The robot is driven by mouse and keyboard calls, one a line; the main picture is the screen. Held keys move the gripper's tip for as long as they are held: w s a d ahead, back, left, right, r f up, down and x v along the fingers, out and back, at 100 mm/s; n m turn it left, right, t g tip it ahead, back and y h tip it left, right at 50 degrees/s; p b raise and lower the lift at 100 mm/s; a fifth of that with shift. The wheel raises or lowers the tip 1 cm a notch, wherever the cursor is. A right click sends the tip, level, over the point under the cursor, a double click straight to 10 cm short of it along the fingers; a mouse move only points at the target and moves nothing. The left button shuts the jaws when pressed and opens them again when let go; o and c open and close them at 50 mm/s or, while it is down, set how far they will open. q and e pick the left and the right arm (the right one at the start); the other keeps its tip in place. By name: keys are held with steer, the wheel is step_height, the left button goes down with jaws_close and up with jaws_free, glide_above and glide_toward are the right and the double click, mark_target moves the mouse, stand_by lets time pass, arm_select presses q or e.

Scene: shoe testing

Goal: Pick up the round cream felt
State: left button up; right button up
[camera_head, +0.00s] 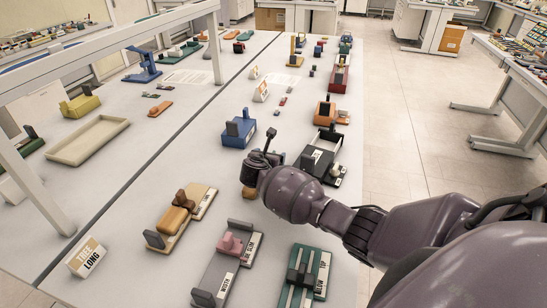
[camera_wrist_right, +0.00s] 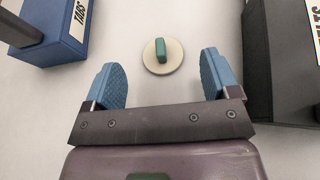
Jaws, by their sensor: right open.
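The round cream felt (camera_wrist_right: 174,65) lies flat on the white table in the right wrist view, with a small green upright grip (camera_wrist_right: 160,50) on its middle. My right gripper (camera_wrist_right: 162,78) is open, its two blue ribbed fingers on either side of the felt's near edge, apart from it and empty between. In the head view my right gripper (camera_head: 262,160) hangs over the table between a blue block and a black tray. I cannot make out the felt there; the gripper seems to hide it. My left gripper is not in view.
A blue block (camera_wrist_right: 48,48) stands left of the fingers and a dark box (camera_wrist_right: 283,75) right of them, both close. The blue block (camera_head: 238,130) and black tray (camera_head: 330,140) also show in the head view. Wooden and pink pieces stand nearer.

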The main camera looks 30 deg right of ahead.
mark_target(274, 151)
steer(key=shift+b+x, duration=0.4)
steer(key=shift+x, duration=1.9)
steer(key=shift+r, duration=0.1)
steer(key=shift+c, duration=0.4)
steer(key=c, duration=0.9)
